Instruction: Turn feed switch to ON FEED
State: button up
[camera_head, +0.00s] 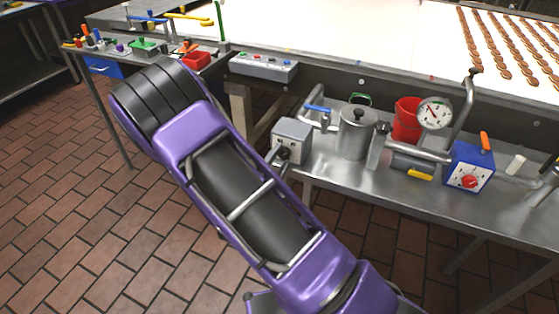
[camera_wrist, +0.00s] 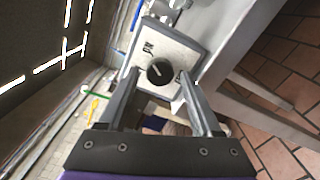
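The feed switch is a grey box (camera_head: 292,140) at the left end of the steel bench in the head view. In the wrist view its pale face plate (camera_wrist: 178,45) carries a round black knob (camera_wrist: 160,72). A label sits above the knob and another to its right, both too small to read surely. A light mark shows on the knob; its exact direction is unclear. My gripper (camera_wrist: 158,76) is open, with one finger on each side of the knob. I see gaps between fingers and knob. In the head view my arm hides most of the gripper.
Right of the box stand a steel pot (camera_head: 357,132), a red bucket (camera_head: 406,120), a round gauge (camera_head: 434,113) and a blue box (camera_head: 469,166). A grey button panel (camera_head: 263,66) is behind. The tiled floor (camera_head: 60,200) at left is clear.

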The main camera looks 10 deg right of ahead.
jog(key=shift+o, duration=0.2)
jog(key=v, duration=1.7)
jog(key=shift+s, duration=0.15)
jog(key=shift+a, duration=0.1)
